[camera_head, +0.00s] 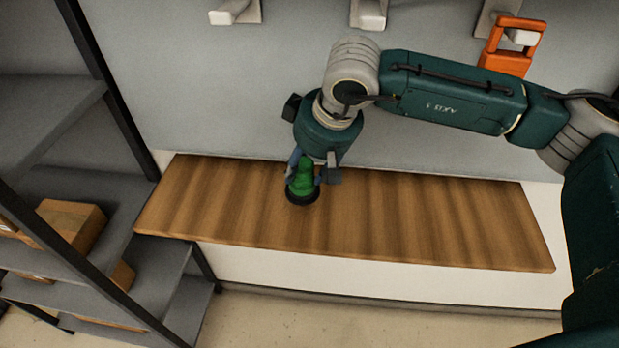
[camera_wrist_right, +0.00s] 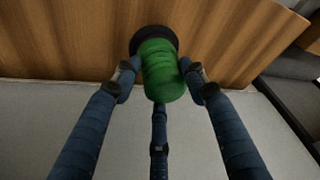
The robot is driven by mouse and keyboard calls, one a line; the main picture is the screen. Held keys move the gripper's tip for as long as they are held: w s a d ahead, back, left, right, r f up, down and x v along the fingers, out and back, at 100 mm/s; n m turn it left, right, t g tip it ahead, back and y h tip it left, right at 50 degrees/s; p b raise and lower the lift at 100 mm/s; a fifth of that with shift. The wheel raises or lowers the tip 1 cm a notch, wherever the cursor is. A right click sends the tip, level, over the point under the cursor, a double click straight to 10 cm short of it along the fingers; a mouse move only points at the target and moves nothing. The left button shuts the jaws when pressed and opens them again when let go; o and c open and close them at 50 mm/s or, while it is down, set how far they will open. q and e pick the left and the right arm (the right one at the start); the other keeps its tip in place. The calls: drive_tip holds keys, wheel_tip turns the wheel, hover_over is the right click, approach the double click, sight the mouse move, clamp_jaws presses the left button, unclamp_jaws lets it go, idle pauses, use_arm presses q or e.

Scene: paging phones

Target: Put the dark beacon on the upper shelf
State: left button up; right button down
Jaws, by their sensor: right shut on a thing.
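A green beacon with a black base (camera_head: 302,183) is at the wooden shelf (camera_head: 430,222), left of its middle. My right gripper (camera_head: 316,172) reaches down from above and is shut on the beacon. In the right wrist view the green beacon (camera_wrist_right: 161,75) is between the fingers of my right gripper (camera_wrist_right: 164,82), its black base towards the wood. I cannot tell whether the base touches the shelf. My left gripper is not in view. The beacon's green is fairly dark; no other beacon shows.
A grey rack (camera_head: 55,120) with dark posts stands at the left, with cardboard boxes (camera_head: 72,225) on its lower level. White hooks (camera_head: 369,14) and an orange handset-like thing (camera_head: 512,47) are on the grey wall above. The wooden shelf is otherwise bare.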

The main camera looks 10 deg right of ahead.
sight(306, 181)
wheel_tip(306, 181, down, 4)
drive_tip(key=shift+r+p, duration=0.2)
drive_tip(key=shift+p, duration=0.45)
drive_tip(key=shift+f, duration=0.25)
drive_tip(key=c, duration=1)
unclamp_jaws()
